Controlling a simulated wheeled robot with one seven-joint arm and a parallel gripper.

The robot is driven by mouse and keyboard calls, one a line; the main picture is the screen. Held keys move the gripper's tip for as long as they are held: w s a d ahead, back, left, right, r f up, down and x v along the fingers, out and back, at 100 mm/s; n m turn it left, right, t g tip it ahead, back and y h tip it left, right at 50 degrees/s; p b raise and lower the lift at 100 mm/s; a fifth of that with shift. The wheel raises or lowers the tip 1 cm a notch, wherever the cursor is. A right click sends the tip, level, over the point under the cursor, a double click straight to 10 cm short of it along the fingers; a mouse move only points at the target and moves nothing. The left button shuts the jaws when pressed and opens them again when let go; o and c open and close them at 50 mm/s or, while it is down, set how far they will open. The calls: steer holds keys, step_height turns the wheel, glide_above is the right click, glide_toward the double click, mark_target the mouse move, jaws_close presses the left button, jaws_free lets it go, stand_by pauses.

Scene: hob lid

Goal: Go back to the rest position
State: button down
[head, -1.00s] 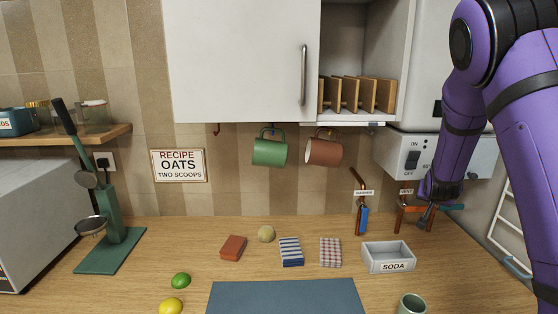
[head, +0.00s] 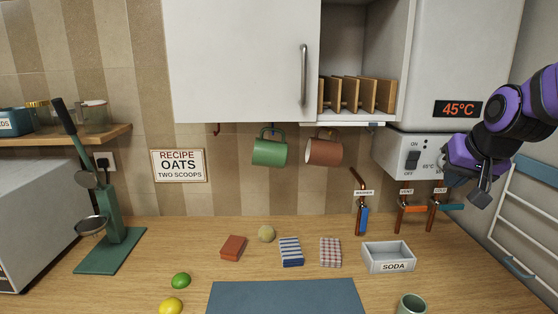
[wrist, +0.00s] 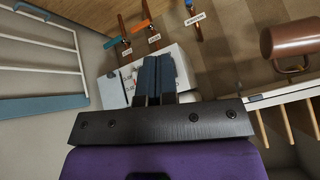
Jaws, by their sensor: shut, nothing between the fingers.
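My gripper (head: 480,192) is at the right of the head view, in front of the lower right side of the white heater box and just above the valve handles. Its fingers are together and hold nothing. In the wrist view the closed dark fingers (wrist: 158,80) point towards the white box, with the valve pipes beyond. The gripper appears apart from everything around it, though its gap to the box is hard to judge.
The heater unit (head: 459,60) shows 45°C above a switch box (head: 402,150). Pipes with an orange handle (head: 412,209) and a teal handle (head: 452,207) hang below. A white rack (head: 532,225) stands right. Mugs (head: 324,151) hang under the cupboard; a soda tray (head: 389,257) sits on the counter.

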steer(key=s+a+r+n+g, duration=0.1)
steer(key=s+a, duration=0.1)
steer(key=s, duration=0.8)
steer(key=s+a+r+n, duration=0.1)
steer(key=s+a+n, duration=0.1)
steer(key=s, duration=0.8)
steer(key=shift+s+a+r+g, duration=0.25)
steer(key=shift+g, duration=0.15)
